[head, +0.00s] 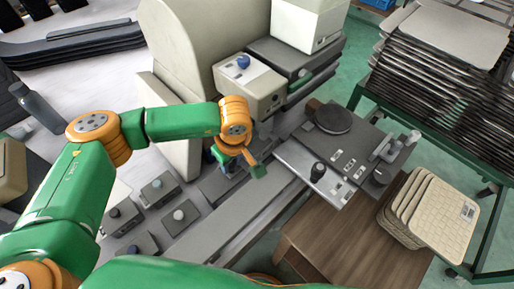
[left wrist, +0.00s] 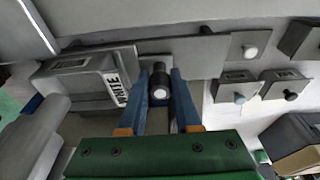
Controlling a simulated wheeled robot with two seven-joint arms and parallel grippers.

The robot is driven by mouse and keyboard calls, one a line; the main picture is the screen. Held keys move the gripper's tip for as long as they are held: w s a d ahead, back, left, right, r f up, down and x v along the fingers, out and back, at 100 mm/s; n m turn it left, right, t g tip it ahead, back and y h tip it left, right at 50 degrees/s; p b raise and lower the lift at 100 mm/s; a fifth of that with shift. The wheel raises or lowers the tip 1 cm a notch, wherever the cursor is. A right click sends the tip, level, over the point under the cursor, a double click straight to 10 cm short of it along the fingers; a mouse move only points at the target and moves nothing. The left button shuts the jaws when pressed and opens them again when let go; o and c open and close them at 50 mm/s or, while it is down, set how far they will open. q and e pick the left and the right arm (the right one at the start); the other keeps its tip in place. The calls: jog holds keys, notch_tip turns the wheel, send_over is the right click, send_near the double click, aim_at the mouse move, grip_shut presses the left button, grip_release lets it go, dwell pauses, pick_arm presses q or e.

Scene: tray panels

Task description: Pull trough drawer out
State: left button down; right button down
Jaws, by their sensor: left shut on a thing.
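My left gripper (head: 226,168) is low over a dark grey panel (head: 211,188) beside the long grey rail. In the left wrist view, its two blue fingers (left wrist: 160,88) are closed in on both sides of a black knob (left wrist: 159,74) with a pale round end. The knob stands out from a grey front (left wrist: 205,57), which seems to be the trough drawer's. In the head view the gripper hides the knob. How far the drawer is out cannot be told. My right gripper is not in view.
Small grey boxes with knobs (head: 159,190) stand left of the gripper. A control plate (head: 330,150) with a black disc, a wooden table (head: 340,245) and stacked beige panels (head: 440,215) are to the right.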

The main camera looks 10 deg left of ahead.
pick_arm(q)
jog(key=shift+s+a+p, duration=0.15)
jog(key=shift+s+a, duration=0.7)
jog(key=shift+s, duration=0.25)
jog(key=shift+s+a+p, duration=0.15)
jog(key=shift+s+a, duration=0.7)
jog(key=shift+s, duration=0.25)
jog(key=s+a, duration=0.1)
jog(key=s, duration=0.1)
jog(key=s+a, duration=0.2)
jog(key=shift+a, duration=0.1)
jog(key=c, duration=0.7)
grip_release()
notch_tip(320, 180, up, 7)
jog(key=p, duration=0.3)
jog(key=shift+p, duration=0.35)
